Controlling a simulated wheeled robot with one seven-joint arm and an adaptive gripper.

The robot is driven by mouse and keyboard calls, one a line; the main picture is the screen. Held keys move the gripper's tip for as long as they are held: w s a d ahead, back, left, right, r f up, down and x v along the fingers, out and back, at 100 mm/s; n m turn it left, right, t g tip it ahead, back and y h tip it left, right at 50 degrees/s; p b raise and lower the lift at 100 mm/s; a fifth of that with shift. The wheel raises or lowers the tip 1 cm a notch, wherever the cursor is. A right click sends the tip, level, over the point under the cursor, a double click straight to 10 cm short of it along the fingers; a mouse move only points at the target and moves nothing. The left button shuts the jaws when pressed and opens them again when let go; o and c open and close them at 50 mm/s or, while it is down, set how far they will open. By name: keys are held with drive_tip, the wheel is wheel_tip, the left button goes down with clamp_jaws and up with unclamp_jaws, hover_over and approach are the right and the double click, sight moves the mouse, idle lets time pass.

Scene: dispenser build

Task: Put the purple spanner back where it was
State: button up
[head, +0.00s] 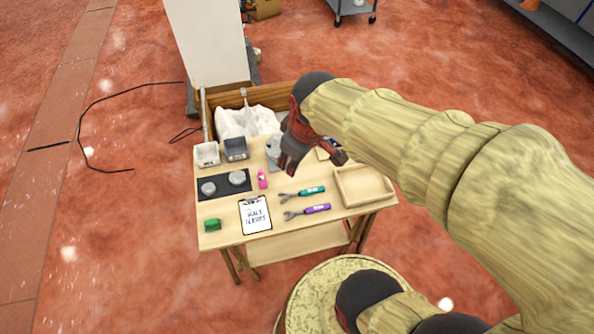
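The purple spanner (307,212) lies flat on the wooden table, near its front edge. Its grey jaw end points left and its purple handle points right. A teal spanner (302,194) lies just behind it, roughly parallel. My gripper (313,161) is above the back part of the table, behind both spanners and apart from them. Its two red and dark fingers look spread apart, and I see nothing between them. The gripper and arm hide part of the table's back right.
An empty-looking wooden tray (362,186) is at the table's right. A clipboard (255,215), green object (212,225), pink bottle (262,179), dark mat (211,195) with round metal pieces and two small bins (236,149) are to the left. A grey object (273,150) is beside the gripper.

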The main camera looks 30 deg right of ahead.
drive_tip(key=s+a+r+m+t, duration=0.1)
drive_tip(key=s+a+r+m, duration=0.3)
drive_tip(key=s+r, duration=0.3)
drive_tip(key=shift+s+a+m+t, duration=0.15)
drive_tip(key=shift+s+m+t, duration=0.25)
drive_tip(key=shift+s, duration=0.15)
